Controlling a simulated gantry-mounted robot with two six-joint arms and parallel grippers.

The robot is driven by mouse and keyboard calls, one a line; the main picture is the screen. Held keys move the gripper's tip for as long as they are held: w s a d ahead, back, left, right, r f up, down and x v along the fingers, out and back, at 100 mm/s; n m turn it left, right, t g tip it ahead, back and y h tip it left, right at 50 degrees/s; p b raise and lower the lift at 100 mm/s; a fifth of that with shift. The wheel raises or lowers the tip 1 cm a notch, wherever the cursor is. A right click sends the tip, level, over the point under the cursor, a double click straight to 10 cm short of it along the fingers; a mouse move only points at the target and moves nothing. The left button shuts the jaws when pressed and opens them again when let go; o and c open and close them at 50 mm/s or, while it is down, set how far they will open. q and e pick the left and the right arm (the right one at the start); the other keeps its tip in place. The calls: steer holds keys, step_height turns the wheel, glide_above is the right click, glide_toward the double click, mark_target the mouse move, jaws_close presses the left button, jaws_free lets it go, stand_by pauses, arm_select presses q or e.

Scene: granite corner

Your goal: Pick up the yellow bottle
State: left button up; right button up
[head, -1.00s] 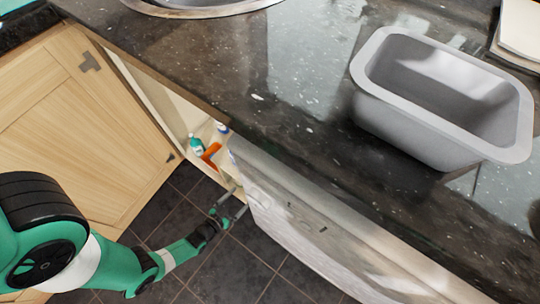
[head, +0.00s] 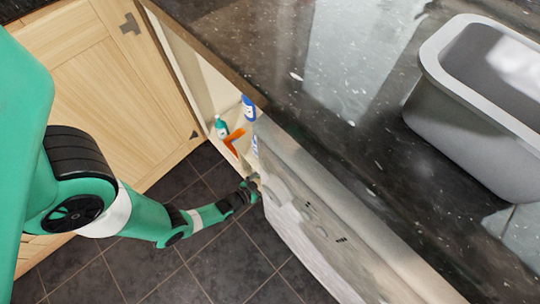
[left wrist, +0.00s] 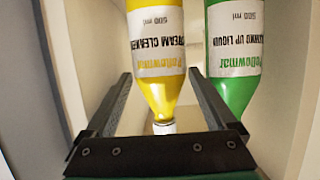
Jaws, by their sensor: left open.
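The yellow bottle (left wrist: 157,60), with a white label reading cream cleaner, shows in the left wrist view, where the picture is upside down and its white cap (left wrist: 163,127) points to the bottom. My left gripper (left wrist: 160,78) is open, with one finger on each side of the bottle in the picture. I cannot tell how deep the bottle sits between the fingers; neither clearly touches it. In the head view my left gripper (head: 254,186) is at the cupboard opening, its tips partly hidden. I cannot make out the yellow bottle there. My right gripper is not in view.
A green washing up liquid bottle (left wrist: 234,50) stands close beside the yellow one, near one finger. Pale cupboard walls (left wrist: 88,50) are close by. In the head view the cupboard holds a teal bottle (head: 221,127), an orange item (head: 233,142) and a blue bottle (head: 248,108) below the counter (head: 330,90).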

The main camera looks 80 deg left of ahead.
arm_select(q)
steer(key=b+x, duration=0.1)
steer(key=x, duration=0.2)
steer(key=shift+w+a+f, duration=0.15)
steer(key=shift+w+f, duration=0.05)
steer(key=shift+f, duration=0.05)
steer(key=shift+w+a+b, duration=0.2)
steer(key=shift+w+b, duration=0.1)
steer(key=shift+w, duration=0.05)
steer(key=shift+s, duration=0.1)
steer(key=shift+d, duration=0.1)
steer(key=shift+c, duration=0.6)
steer(key=shift+r, duration=0.1)
jaws_close()
